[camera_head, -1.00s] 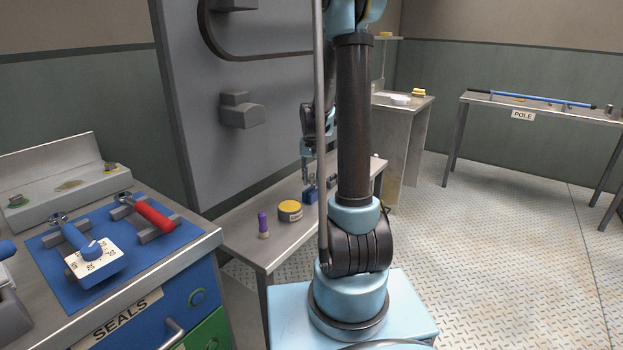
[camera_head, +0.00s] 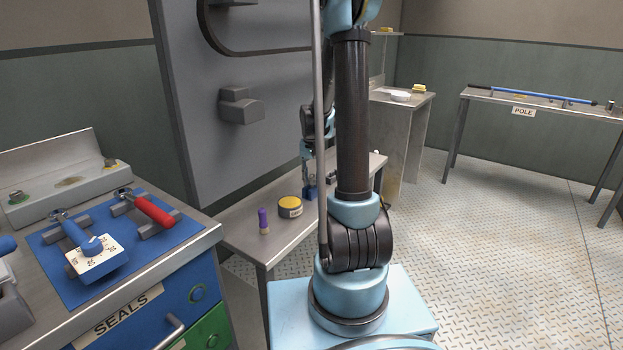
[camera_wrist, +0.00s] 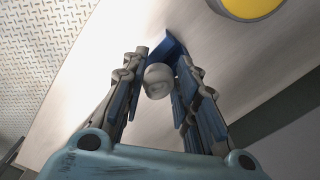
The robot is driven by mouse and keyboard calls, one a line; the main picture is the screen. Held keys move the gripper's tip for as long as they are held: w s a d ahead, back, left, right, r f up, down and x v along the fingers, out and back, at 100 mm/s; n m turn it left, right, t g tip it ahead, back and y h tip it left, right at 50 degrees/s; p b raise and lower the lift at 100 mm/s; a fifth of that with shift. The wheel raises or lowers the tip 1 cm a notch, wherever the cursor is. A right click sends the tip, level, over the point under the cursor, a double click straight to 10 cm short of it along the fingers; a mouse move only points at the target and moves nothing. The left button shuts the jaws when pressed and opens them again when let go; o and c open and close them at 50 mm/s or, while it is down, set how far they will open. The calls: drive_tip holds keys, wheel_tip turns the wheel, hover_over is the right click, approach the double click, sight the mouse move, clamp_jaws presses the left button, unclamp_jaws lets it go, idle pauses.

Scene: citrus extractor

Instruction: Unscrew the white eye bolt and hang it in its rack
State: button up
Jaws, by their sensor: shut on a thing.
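In the wrist view my gripper (camera_wrist: 158,84) is shut on the white eye bolt (camera_wrist: 158,80), whose pale rounded end shows between the two fingers. A blue block (camera_wrist: 168,48) lies just beyond the fingertips. Whether the bolt is still seated in the block I cannot tell. In the head view my gripper (camera_head: 309,188) is small and low over the steel bench (camera_head: 240,222), at the blue block, partly hidden behind my own arm. The bolt cannot be made out there. I cannot pick out its rack.
A yellow-topped round tin (camera_head: 290,207) and a purple-handled brush (camera_head: 264,221) stand on the bench, left of my gripper. A blue mat (camera_head: 60,282) with tools lies on the SEALS cabinet. A grey panel (camera_head: 235,160) rises behind the bench. Open floor (camera_head: 500,240) is at right.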

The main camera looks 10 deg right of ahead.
sight(312, 180)
drive_tip(key=shift+f, duration=0.5)
drive_tip(key=o, duration=0.9)
wheel_tip(312, 180, up, 12)
drive_tip(key=shift+f, duration=0.1)
idle(0.5)
drive_tip(key=s+r+n+t, duration=0.1)
drive_tip(key=s+r, duration=0.2)
drive_tip(key=s, duration=1.4)
drive_tip(key=s+f, duration=0.2)
drive_tip(key=s, duration=0.3)
drive_tip(key=s+f+n, duration=0.1)
drive_tip(key=s+f, duration=0.2)
drive_tip(key=s, duration=0.2)
drive_tip(key=s+f+n+t, duration=0.1)
drive_tip(key=s+f, duration=0.2)
drive_tip(key=s, duration=0.2)
drive_tip(key=shift+d+f, duration=0.15)
